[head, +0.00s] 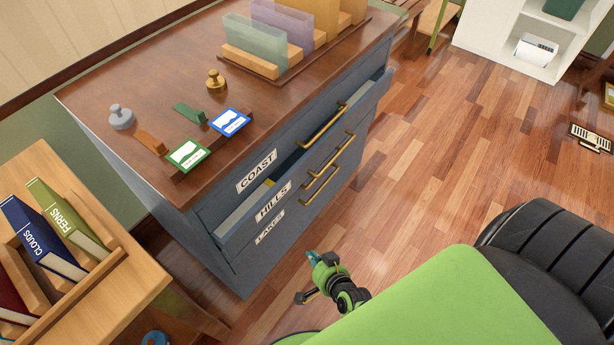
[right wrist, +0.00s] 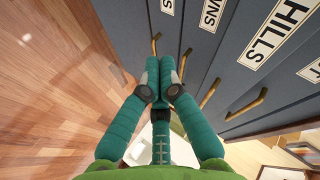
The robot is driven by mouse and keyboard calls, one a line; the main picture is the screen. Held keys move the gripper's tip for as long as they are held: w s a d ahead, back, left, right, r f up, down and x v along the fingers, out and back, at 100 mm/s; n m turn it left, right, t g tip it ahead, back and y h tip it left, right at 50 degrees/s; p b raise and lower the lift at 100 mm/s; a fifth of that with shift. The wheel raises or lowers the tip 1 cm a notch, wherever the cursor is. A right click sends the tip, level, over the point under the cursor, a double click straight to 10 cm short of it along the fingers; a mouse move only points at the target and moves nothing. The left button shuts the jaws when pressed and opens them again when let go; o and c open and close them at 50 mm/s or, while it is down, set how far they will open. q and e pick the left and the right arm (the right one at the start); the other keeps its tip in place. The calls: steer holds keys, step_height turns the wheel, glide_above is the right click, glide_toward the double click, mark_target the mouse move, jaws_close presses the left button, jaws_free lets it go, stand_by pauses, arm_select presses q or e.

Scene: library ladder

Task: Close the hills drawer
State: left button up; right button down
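The hills drawer (head: 272,203) is in the blue-grey cabinet, below the coast drawer (head: 256,170). It stands partly pulled out, with its front proud of the cabinet and a gap showing its pale inside and a small yellow thing. Its label also shows in the right wrist view (right wrist: 280,30) at the upper right. My right gripper (head: 314,258) is low in front of the cabinet, apart from the hills drawer. In the right wrist view its teal fingers (right wrist: 161,64) come together, with nothing seen between them. My left gripper is not in view.
The lakes drawer (head: 270,233) lies below. Brass handles (head: 323,125) stick out from the fronts. The cabinet top (head: 180,85) holds stamps, cards and a file rack. A wooden book stand (head: 110,285) is at the left.

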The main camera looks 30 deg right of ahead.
steer(key=w+d+r+m+t+h+b, duration=0.3)
steer(key=w+d+r+m+t+b, duration=0.1)
steer(key=w+d+m+b, duration=0.15)
step_height(320, 180, up, 8)
steer(key=m+t+h+b, duration=0.2)
steer(key=m+h+b, duration=0.25)
steer(key=m, duration=0.35)
glide_above(316, 177)
steer(key=shift+s+d+f+n+y, duration=0.1)
steer(key=shift+s+d+n+y, duration=0.05)
steer(key=shift+s+n+y, duration=0.15)
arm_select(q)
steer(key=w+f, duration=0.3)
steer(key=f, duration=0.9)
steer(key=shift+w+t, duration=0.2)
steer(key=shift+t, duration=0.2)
arm_select(e)
steer(key=shift+w+a, duration=0.2)
steer(key=shift+w, duration=0.15)
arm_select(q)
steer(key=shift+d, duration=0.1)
